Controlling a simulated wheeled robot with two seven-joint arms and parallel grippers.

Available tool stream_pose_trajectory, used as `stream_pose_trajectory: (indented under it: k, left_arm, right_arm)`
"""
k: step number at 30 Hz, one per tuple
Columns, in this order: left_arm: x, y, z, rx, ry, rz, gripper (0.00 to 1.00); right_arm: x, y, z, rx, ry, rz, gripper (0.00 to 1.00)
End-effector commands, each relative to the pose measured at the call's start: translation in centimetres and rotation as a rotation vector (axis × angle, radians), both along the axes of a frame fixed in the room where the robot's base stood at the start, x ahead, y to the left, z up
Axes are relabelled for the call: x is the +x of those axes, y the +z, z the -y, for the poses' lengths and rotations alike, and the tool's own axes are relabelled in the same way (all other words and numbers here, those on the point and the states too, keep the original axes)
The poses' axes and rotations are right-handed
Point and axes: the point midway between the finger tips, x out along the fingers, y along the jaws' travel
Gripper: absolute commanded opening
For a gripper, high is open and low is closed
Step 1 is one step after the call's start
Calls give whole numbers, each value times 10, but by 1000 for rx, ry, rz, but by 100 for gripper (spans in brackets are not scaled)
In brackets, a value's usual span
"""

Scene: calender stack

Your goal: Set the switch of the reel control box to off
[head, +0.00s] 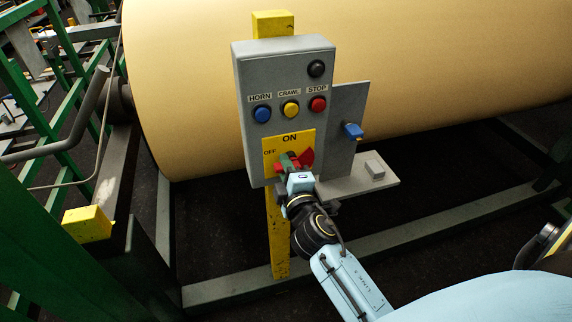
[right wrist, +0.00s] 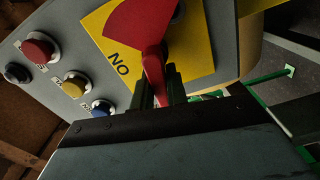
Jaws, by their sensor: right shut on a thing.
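The grey reel control box (head: 285,65) stands on a yellow post in the head view. Its yellow switch plate (head: 308,136) reads ON at the top and OFF at the left. The red switch (head: 307,159) shows on the plate, partly hidden by my right gripper (head: 287,160). In the right wrist view the red switch (right wrist: 140,22) narrows into a handle between the dark fingers of my right gripper (right wrist: 161,88). The gripper is shut on this handle. The handle points toward the OFF side of the plate, away from the ON word. My left gripper is not in view.
Above the switch are a blue HORN button (head: 262,114), a yellow CRAWL button (head: 290,109), a red STOP button (head: 318,104) and a black knob (head: 316,69). A large cream roll (head: 430,50) lies close behind the box. A grey side bracket (head: 360,185) juts out right. Green frames stand left.

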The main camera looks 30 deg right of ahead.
Motion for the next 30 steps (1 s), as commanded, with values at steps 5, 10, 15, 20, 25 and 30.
stream_pose_trajectory:
  k: [5,10,15,20,25,30]
  left_arm:
    - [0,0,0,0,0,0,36]
    - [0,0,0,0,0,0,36]
    - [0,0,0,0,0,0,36]
    - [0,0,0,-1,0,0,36]
    - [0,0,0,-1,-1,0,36]
    - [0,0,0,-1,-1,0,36]
  right_arm:
    - [0,-2,0,-99,1,-23,0]
    - [0,-4,-1,-158,2,-37,0]
    - [0,-4,-1,-186,2,-43,0]
    - [0,-4,-1,-193,2,-45,0]
    - [0,-4,-1,-193,1,-45,0]
    - [0,-5,-1,-192,1,-45,23]
